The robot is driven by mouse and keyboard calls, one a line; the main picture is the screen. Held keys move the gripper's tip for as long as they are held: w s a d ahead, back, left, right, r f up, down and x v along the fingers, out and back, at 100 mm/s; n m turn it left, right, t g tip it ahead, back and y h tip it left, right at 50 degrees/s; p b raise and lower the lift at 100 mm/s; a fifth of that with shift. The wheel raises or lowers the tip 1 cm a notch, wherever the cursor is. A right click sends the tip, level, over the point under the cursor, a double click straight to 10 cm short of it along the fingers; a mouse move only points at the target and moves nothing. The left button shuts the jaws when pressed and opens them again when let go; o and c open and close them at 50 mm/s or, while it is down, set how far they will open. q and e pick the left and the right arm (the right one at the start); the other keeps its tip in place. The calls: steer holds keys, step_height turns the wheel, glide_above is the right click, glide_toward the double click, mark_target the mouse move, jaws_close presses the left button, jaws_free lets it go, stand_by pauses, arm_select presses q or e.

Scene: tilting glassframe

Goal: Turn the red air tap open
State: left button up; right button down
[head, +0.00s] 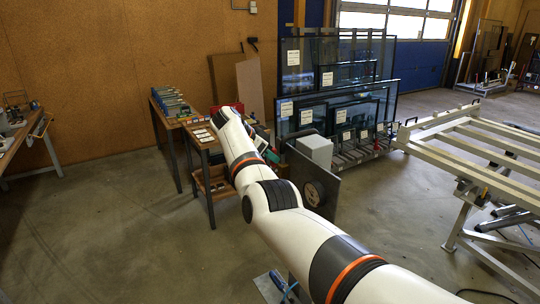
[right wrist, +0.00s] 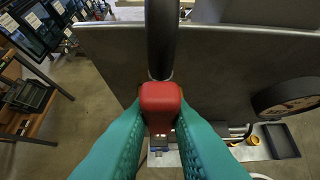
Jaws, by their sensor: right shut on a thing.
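The red air tap (right wrist: 160,97) shows in the middle of the right wrist view, at the end of a dark vertical pipe (right wrist: 161,40). My right gripper (right wrist: 160,122) has its two teal fingers shut on the red tap, one on each side. In the head view, my right arm reaches in from the lower right and the gripper (head: 264,146) is small at its far end beside the grey panel (head: 328,200). The tap is hidden there. My left gripper is not in view.
A round gauge (head: 314,193) and a grey box (head: 315,149) are at the panel. Glass frames (head: 345,85) stand in a rack behind. A wooden workbench (head: 207,142) is left of the gripper, and a pale frame table (head: 465,150) is at right.

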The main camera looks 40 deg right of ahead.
stand_by(0.3)
steer(key=c, duration=1.3)
jaws_free()
steer(key=b+v, duration=0.2)
steer(key=v, duration=1)
steer(key=shift+b, duration=0.4)
